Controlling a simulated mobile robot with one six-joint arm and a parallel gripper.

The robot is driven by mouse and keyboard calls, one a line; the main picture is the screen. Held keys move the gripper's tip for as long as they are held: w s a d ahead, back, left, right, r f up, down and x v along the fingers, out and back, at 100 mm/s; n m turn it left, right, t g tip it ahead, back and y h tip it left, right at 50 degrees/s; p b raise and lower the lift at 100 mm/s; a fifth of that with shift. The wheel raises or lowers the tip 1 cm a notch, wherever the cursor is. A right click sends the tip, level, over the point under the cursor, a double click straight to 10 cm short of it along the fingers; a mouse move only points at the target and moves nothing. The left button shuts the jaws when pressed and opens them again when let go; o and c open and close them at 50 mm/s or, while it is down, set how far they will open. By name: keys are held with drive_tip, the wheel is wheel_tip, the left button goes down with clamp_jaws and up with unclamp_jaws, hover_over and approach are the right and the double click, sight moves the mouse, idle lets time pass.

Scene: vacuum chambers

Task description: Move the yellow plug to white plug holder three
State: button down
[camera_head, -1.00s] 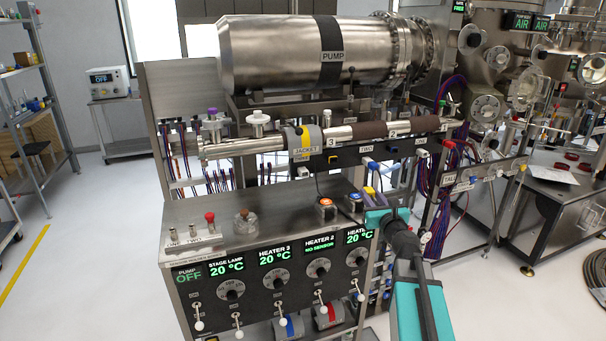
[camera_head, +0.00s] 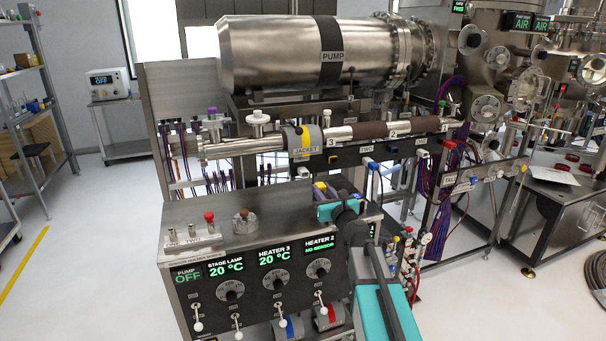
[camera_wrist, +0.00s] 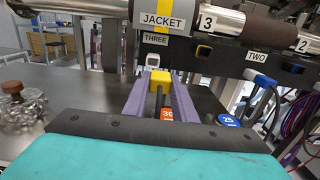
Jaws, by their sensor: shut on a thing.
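The yellow plug (camera_wrist: 159,80) sits between the two purple fingers of my gripper (camera_wrist: 158,88) in the wrist view. My gripper is shut on it. White plug holder three (camera_wrist: 153,60) is just beyond the plug, under the THREE label; a gap seems to separate them, but the exact distance is unclear. In the head view my gripper (camera_head: 320,190) is over the right part of the bench top, in front of and a little right of the white holder (camera_head: 303,171). The plug is small and partly hidden there.
A blue plug (camera_wrist: 262,80) is at the TWO label, right of my gripper. A yellow connector (camera_wrist: 203,52) is on the rail. Orange-topped (camera_wrist: 167,115) and blue-topped (camera_wrist: 228,121) items stand below the fingers. A glass item (camera_head: 244,221) stands left on the bench.

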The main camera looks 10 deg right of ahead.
drive_tip(key=w+a, duration=0.2)
drive_tip(key=shift+w, duration=0.3)
drive_tip(key=shift+w+a, duration=0.15)
drive_tip(key=shift+w, duration=0.6)
drive_tip(key=shift+w+a, duration=0.1)
drive_tip(key=shift+w, duration=0.65)
drive_tip(key=shift+w+a, duration=0.25)
drive_tip(key=shift+w, duration=1.05)
idle(2.1)
drive_tip(key=c, duration=1.4)
unclamp_jaws()
drive_tip(key=shift+s, duration=0.15)
drive_tip(key=shift+s+d, duration=0.2)
drive_tip(key=shift+s, duration=0.9)
drive_tip(key=shift+s+d, duration=0.25)
drive_tip(key=shift+s, duration=0.85)
drive_tip(key=shift+s+d, duration=0.2)
drive_tip(key=shift+s, duration=0.9)
